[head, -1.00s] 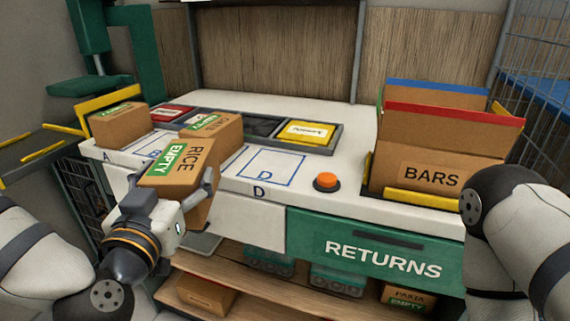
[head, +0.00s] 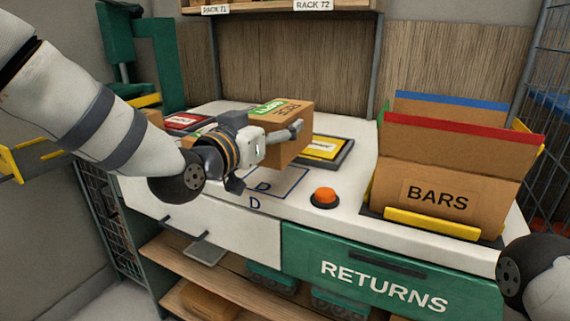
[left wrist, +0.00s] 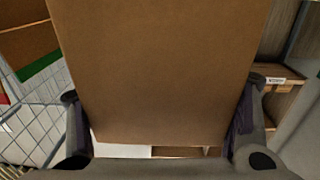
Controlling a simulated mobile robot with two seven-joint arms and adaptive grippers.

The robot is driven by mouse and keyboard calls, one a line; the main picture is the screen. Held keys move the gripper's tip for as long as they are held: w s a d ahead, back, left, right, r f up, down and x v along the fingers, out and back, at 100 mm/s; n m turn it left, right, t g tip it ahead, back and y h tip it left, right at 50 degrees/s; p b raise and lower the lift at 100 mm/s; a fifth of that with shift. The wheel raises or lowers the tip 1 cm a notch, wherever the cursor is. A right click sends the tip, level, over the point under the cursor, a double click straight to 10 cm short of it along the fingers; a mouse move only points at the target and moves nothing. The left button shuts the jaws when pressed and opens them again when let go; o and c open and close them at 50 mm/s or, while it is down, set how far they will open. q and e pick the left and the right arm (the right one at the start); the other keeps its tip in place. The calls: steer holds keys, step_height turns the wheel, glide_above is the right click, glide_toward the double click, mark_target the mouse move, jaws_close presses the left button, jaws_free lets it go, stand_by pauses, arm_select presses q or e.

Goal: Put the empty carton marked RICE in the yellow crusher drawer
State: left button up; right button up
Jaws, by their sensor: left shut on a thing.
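The RICE carton (head: 287,119) is a brown box with a green EMPTY label on its top. My left gripper (head: 270,142) is shut on it and holds it over the white counter, in front of the yellow drawer lid. In the left wrist view the carton (left wrist: 155,70) fills the middle between the two fingers (left wrist: 160,125). The yellow panel (head: 322,147) in a dark frame lies on the counter just right of and behind the carton, partly hidden by it. My right gripper is out of view; only part of my right arm shows at the right edge.
An orange button (head: 324,197) sits on the counter front. A brown BARS box (head: 437,190) stands right of it. A red panel (head: 188,121) is at the left back. The green RETURNS drawer (head: 385,275) is below. My left arm hides other cartons.

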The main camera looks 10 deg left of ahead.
mark_target(288, 144)
arm_select(q)
steer(key=w+d+f, duration=0.1)
steer(key=w+f, duration=0.1)
steer(key=f, duration=0.1)
steer(key=w+d+f+b, duration=0.1)
steer(key=f, duration=0.1)
steer(key=shift+w+d+f, duration=0.2)
steer(key=shift+w+d, duration=0.05)
steer(key=shift+d, duration=0.1)
steer(key=f, duration=0.3)
steer(key=shift+w+d+f, duration=0.15)
steer(key=shift+w+f, duration=0.05)
steer(key=shift+f, duration=0.1)
steer(key=shift+r, duration=0.15)
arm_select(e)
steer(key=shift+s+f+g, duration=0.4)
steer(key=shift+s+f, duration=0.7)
arm_select(q)
steer(key=o, duration=0.7)
steer(key=shift+f, duration=0.2)
steer(key=o, duration=0.5)
steer(key=shift+r, duration=0.1)
